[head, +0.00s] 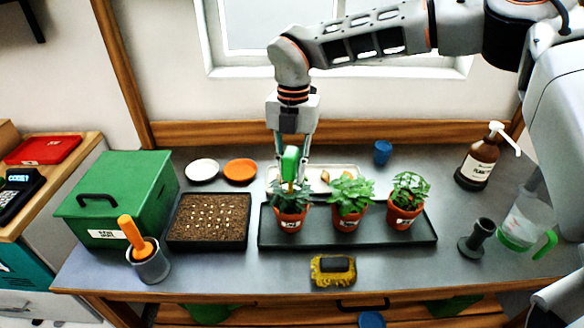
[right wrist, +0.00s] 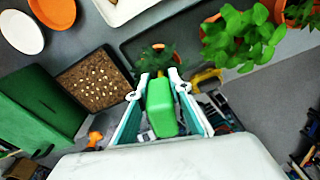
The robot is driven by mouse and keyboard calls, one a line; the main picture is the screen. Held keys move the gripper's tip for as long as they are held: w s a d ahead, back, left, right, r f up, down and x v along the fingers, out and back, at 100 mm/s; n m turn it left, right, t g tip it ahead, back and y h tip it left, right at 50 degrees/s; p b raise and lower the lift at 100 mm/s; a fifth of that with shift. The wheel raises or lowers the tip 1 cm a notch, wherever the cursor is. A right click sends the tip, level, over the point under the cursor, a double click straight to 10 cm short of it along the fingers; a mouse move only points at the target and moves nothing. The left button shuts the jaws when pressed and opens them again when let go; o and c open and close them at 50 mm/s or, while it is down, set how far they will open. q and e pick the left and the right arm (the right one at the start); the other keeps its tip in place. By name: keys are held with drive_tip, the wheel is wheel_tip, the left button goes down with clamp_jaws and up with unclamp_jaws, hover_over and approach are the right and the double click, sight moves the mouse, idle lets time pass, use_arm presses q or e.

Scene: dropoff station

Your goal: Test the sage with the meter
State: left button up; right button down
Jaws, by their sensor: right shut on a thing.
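My right gripper (head: 291,163) is shut on a green meter (head: 290,158), pointing down over the left potted plant (head: 291,211). The meter's lower end reaches the leaves; whether its probe is in the soil is hidden. In the right wrist view the meter (right wrist: 162,108) sits between both fingers, with that plant (right wrist: 157,60) beyond it. A middle potted plant (head: 347,210) and a right potted plant (head: 405,209) stand in the same black tray (head: 376,239). The pot labels are too small to read surely, so I cannot tell which is sage. My left gripper is out of view.
A seed tray (head: 209,220), green box (head: 118,195) and grey cup with an orange-handled tool (head: 149,264) stand left. A yellow brush (head: 333,270) lies in front. A pump bottle (head: 479,162) and clear jug (head: 522,220) stand right. A cream tray (head: 345,172) lies behind.

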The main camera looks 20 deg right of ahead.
drive_tip(key=shift+f+b, duration=0.45)
drive_tip(key=shift+f, duration=0.45)
drive_tip(key=shift+f, duration=0.25)
drive_tip(key=shift+f+b, duration=0.35)
drive_tip(key=shift+f, duration=0.35)
idle(1.1)
drive_tip(key=shift+f, duration=0.35)
drive_tip(key=shift+f, duration=0.15)
idle(1.6)
drive_tip(key=c, duration=1.8)
unclamp_jaws()
drive_tip(key=shift+o, duration=0.2)
